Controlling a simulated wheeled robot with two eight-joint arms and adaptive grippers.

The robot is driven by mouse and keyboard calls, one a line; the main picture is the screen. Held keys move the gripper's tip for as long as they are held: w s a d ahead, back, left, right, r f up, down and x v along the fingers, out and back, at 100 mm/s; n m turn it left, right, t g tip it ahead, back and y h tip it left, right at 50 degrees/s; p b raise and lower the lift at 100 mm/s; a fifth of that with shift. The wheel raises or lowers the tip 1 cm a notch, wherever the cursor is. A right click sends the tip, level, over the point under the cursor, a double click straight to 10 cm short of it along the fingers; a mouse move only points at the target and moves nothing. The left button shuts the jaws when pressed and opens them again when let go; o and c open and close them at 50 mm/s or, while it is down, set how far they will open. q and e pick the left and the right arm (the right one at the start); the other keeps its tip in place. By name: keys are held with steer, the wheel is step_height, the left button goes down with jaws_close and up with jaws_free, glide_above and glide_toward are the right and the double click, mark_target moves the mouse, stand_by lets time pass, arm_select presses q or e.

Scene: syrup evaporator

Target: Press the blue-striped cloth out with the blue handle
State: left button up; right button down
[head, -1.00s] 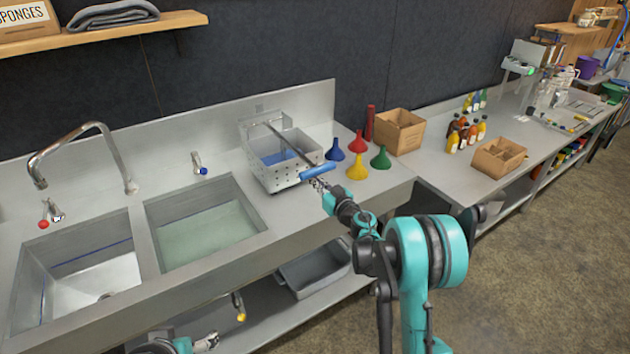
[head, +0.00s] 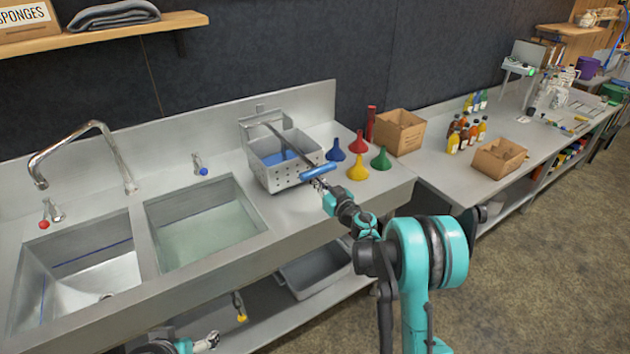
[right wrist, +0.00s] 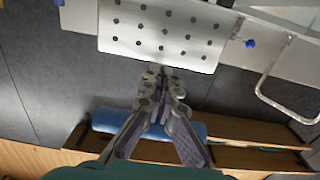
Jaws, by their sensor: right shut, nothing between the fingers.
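The perforated metal press box (head: 283,180) stands on the counter right of the sinks, and its holed wall also shows in the right wrist view (right wrist: 160,35). Blue cloth (head: 280,157) lies inside it; its stripes are too small to tell. A dark lever runs from the back frame over the box to the blue handle (head: 318,172), which overhangs the front right. My right gripper (head: 322,185) is shut at the handle. The handle also shows in the right wrist view (right wrist: 110,122), crossing behind the fingers; contact is unclear. My left gripper (head: 207,342) is low at the bottom edge, mostly hidden.
Blue, red, green and yellow funnels (head: 357,172) stand just right of the press. A red cylinder (head: 371,124) and a cardboard box (head: 399,131) are behind them. Two sink basins (head: 203,232) lie left, the right one holding water. A grey tub (head: 312,270) is below the counter.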

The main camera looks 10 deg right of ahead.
step_height(320, 180, up, 10)
steer(key=p, duration=0.6)
steer(key=shift+w+a, duration=0.1)
steer(key=shift+w, duration=0.05)
step_height(320, 180, up, 9)
steer(key=w+p, duration=0.2)
steer(key=p, duration=0.3)
steer(key=shift+a+f, duration=0.2)
steer(key=shift+a, duration=0.15)
steer(key=w+a+r+p, duration=0.1)
steer(key=w+r+p, duration=0.2)
steer(key=r+p, duration=0.2)
step_height(320, 180, up, 3)
steer(key=shift+w+a+f, duration=0.1)
steer(key=shift+w+a, duration=0.05)
steer(key=shift+w, duration=0.1)
